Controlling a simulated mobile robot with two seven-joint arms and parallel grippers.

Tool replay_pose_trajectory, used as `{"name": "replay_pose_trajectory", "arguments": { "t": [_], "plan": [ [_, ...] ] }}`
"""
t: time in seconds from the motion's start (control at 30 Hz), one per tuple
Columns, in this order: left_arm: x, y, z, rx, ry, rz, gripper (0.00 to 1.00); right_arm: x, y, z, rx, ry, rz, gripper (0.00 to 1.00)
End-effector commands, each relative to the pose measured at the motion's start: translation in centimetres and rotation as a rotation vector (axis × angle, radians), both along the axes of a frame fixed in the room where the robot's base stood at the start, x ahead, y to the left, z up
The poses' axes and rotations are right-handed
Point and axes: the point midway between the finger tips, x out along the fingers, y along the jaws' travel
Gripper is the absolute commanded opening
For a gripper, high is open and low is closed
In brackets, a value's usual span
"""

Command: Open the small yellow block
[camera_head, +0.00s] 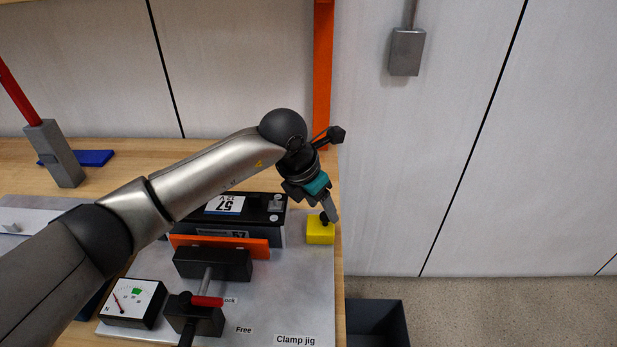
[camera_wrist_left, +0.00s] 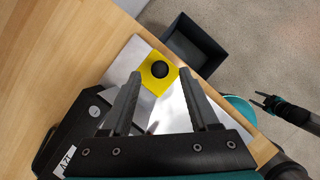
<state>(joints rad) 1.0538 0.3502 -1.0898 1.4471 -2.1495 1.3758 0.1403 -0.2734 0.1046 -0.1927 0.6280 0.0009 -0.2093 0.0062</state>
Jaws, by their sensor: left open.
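The small yellow block (camera_head: 320,236) sits at the back right corner of the grey Clamp jig plate (camera_head: 297,310), with a black round knob (camera_head: 323,218) on top. In the left wrist view the yellow block (camera_wrist_left: 157,87) and its knob (camera_wrist_left: 159,69) show ahead, between the lines of the two fingers. My left gripper (camera_head: 329,212) is open, pointing down just above the block, its fingertips close to the knob. I cannot tell whether they touch it. My right gripper (camera_wrist_left: 267,102) shows small at the right of the left wrist view, away from the block; its jaws are unclear.
A black battery (camera_head: 262,214) stands left of the block, behind an orange bar (camera_head: 255,246). A clamp with a red handle (camera_head: 207,301) and a gauge (camera_head: 133,299) are nearer. A dark open bin (camera_head: 377,322) is off the bench's right edge. My left arm covers much of the bench.

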Motion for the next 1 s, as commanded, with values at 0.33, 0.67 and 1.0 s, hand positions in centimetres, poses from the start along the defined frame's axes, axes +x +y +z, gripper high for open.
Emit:
{"name": "replay_pose_trajectory", "arguments": {
  "t": [0.33, 0.67, 1.0],
  "plan": [
    [-2.2, 2.3, 8.0, 0.000, -0.005, -0.001, 0.61, -1.5, 0.9, 1.5, 0.010, 0.027, 0.005, 0.50],
    [-3.4, 3.5, 11.9, 0.001, -0.002, 0.001, 0.61, -2.9, 2.1, 1.8, 0.024, 0.050, 0.006, 0.50],
    [-3.5, 3.6, 12.1, 0.000, -0.001, 0.000, 0.61, -2.7, 2.2, 1.8, 0.025, 0.046, 0.007, 0.50]
  ]
}}
